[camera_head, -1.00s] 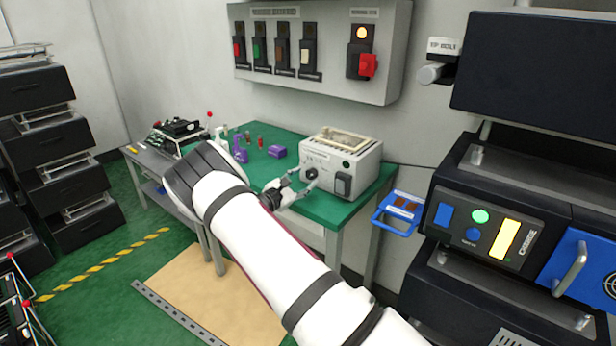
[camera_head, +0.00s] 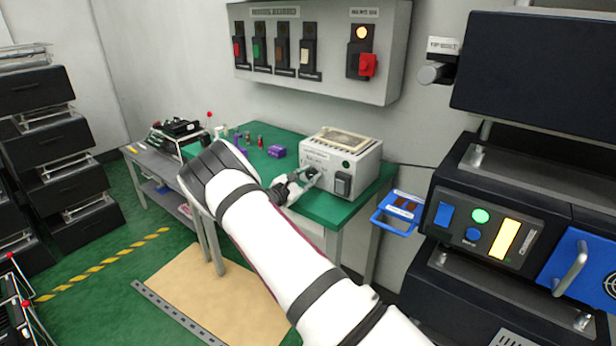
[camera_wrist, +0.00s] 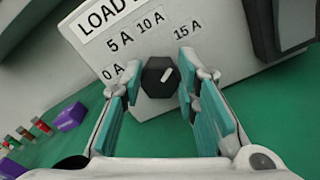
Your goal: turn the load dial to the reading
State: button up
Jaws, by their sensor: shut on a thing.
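The load dial (camera_wrist: 157,88) is a black knob with a white pointer mark on the front of a light grey box (camera_head: 366,163). In the wrist view the labels 0 A, 5 A, 10 A and 15 A arc around it, and the mark points up and right, roughly toward 15 A. My gripper (camera_wrist: 163,78) is shut on the dial, one teal-padded finger on each side. In the head view my gripper (camera_head: 309,178) is at the box's front face and partly hides the dial.
The box stands on a green-topped table (camera_head: 325,211). Purple blocks (camera_head: 277,152) and small coloured pieces lie left of it. A black switch (camera_head: 343,186) is right of the dial. A blue-handled tray (camera_head: 398,210) is beside the table's right edge.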

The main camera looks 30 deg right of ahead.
jog(key=n+b, duration=0.2)
jog(key=n, duration=0.1)
jog(key=shift+w+a+n, duration=0.1)
jog(key=shift+w+n, duration=0.05)
jog(key=shift+n, duration=0.25)
jog(key=shift+n+b, duration=0.65)
jog(key=shift+n, duration=1.25)
jog(key=o, duration=1.2)
jog(key=shift+c, duration=0.2)
jog(key=shift+w, duration=0.1)
jog(key=shift+a, duration=0.1)
jog(key=v, duration=1.2)
